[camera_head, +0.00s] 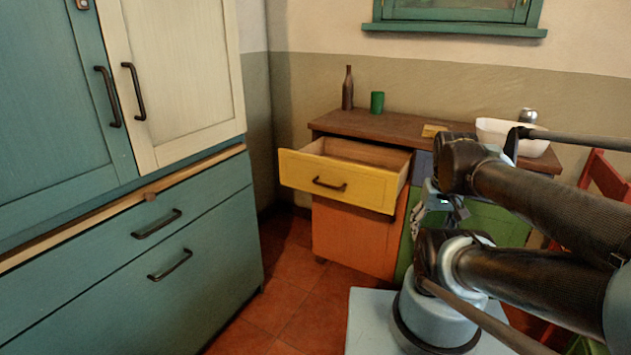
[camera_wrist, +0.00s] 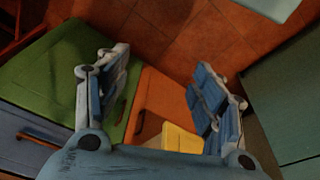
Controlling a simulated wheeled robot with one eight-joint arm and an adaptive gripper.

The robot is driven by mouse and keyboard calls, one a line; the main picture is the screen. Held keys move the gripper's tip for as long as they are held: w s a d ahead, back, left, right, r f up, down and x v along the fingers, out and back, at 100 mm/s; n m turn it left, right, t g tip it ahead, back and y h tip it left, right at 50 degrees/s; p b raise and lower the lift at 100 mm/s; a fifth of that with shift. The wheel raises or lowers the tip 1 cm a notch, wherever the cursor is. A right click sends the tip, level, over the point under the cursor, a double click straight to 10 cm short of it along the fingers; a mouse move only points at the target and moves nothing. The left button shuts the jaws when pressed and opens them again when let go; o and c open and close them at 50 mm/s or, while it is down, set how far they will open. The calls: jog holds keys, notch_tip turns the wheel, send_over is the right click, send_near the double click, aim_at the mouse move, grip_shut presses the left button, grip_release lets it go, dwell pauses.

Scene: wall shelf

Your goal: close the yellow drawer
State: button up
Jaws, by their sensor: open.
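The yellow drawer (camera_head: 308,173) is pulled well out of the wooden cabinet, below its brown top. Its front has a dark bar handle (camera_head: 329,185), and the part of its inside that shows is empty. My gripper (camera_head: 440,207) is to the right of the drawer front in the head view, partly covered by my arm. In the wrist view my gripper (camera_wrist: 160,88) has its two blue fingers spread wide with nothing between them. A corner of the yellow drawer (camera_wrist: 181,139) shows low between the fingers, the rest hidden by my gripper. I see no contact.
An orange door (camera_head: 350,238) is below the drawer, with a green door (camera_head: 485,220) to its right. A bottle (camera_head: 348,88), green cup (camera_head: 377,102) and white bowl (camera_head: 495,130) stand on the cabinet top (camera_head: 400,127). A teal cupboard (camera_head: 190,270) stands left; floor between is clear.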

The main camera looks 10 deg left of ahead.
jog(key=w+r+n, duration=0.1)
jog(key=w+a+r+n, duration=0.1)
jog(key=w+n, duration=0.2)
jog(key=shift+w+a+r+h, duration=0.15)
jog(key=shift+w+r+h, duration=0.05)
jog(key=shift+r+h, duration=0.2)
grip_shut()
jog(key=w+a+r+n+t+h, duration=0.1)
jog(key=w+a+r+n, duration=0.1)
jog(key=w+a+n, duration=0.5)
jog(key=w+a+r+n+t+h, duration=0.1)
jog(key=w+a+r+n, duration=0.2)
jog(key=w+a+n, duration=0.4)
jog(key=a+f+n+t, duration=0.2)
jog(key=a+n, duration=0.5)
jog(key=a, duration=0.7)
jog(key=a+f+n+t, duration=0.2)
jog(key=a+n, duration=0.4)
jog(key=a, duration=0.9)
send_near(308, 183)
jog(key=shift+x, duration=2.3)
